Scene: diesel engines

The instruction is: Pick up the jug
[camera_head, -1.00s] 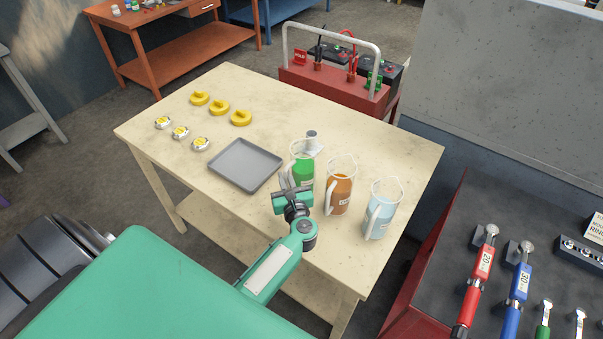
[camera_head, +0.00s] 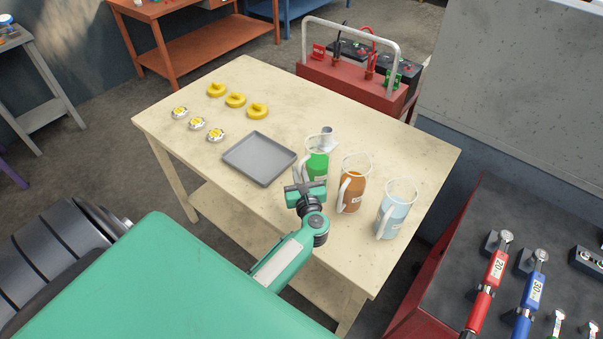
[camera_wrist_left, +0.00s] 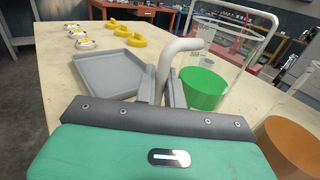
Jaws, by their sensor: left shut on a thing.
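A clear jug with green liquid (camera_head: 317,166) stands near the middle of the right part of the cream table. My left gripper (camera_head: 303,186) is at its front-left side and partly hides its lower part. In the left wrist view, the fingers (camera_wrist_left: 162,88) are shut on the pale jug handle, and the green liquid (camera_wrist_left: 203,90) shows just right of them. I cannot tell whether the jug's base touches the table. Beside it stand a jug with orange-brown liquid (camera_head: 351,192) and a jug with pale blue liquid (camera_head: 394,214). My right gripper is not in view.
A grey tray (camera_head: 245,173) lies left of the jugs. Yellow rings (camera_head: 235,100) and small silver-and-yellow parts (camera_head: 197,123) lie farther left. A small pale object (camera_head: 327,139) is behind the green jug. A red carrier (camera_head: 350,87) stands beyond the table (camera_head: 400,150).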

